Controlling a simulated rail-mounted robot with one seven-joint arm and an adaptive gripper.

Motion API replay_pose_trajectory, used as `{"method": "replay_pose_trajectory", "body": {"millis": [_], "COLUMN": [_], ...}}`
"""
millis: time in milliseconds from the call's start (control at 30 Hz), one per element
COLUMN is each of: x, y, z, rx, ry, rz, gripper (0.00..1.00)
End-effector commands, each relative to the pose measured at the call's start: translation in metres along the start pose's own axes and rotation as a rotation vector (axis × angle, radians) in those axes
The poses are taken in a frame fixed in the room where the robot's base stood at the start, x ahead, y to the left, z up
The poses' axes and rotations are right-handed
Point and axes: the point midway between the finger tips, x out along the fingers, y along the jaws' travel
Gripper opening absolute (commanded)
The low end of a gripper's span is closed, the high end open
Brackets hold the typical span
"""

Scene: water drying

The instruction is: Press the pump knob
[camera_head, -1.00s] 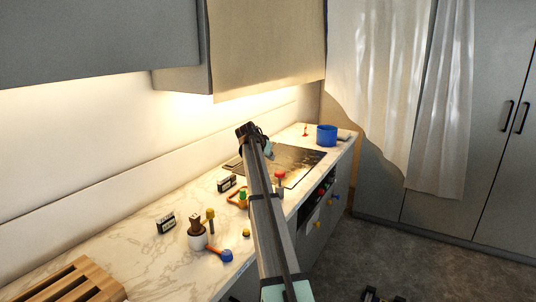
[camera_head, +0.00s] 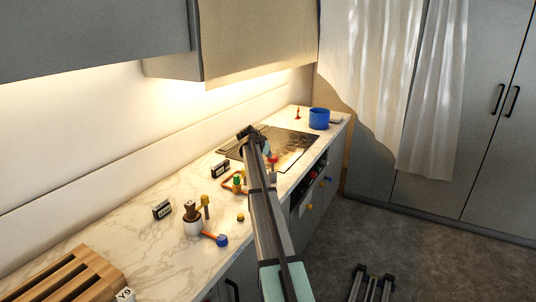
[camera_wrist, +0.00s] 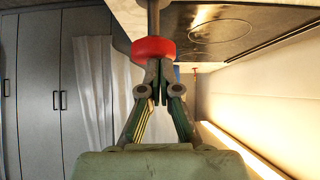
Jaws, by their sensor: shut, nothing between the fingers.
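A red round knob on a grey stem, which I take to be the pump knob, shows in the wrist view (camera_wrist: 153,49). In the head view the red knob (camera_head: 273,158) is at the counter's front side by the hob, partly hidden by my arm. My gripper (camera_wrist: 157,66) is shut and empty, its fingertips right at the knob's near face. The wrist view looks inverted, with the counter at the top. I cannot tell whether the tips touch the knob. The gripper's fingers are not clear in the head view.
A black hob (camera_head: 295,140) lies beyond my arm, with a blue pot (camera_head: 319,119) behind it. Nearer are a white-and-brown bottle (camera_head: 193,221), an orange-and-blue tool (camera_head: 216,238), dark timers (camera_head: 161,209) and a wooden rack (camera_head: 68,282). Bare marble lies between them.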

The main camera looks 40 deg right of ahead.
Motion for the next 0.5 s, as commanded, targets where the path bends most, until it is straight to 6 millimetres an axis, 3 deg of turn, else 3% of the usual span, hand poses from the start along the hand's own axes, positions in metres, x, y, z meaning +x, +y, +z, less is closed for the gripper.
{"method": "replay_pose_trajectory", "body": {"millis": [500], "x": [0.033], "y": [-0.001], "z": [0.036], "rx": [0.001], "ry": [-0.002], "rz": [0.000], "gripper": [0.00]}}
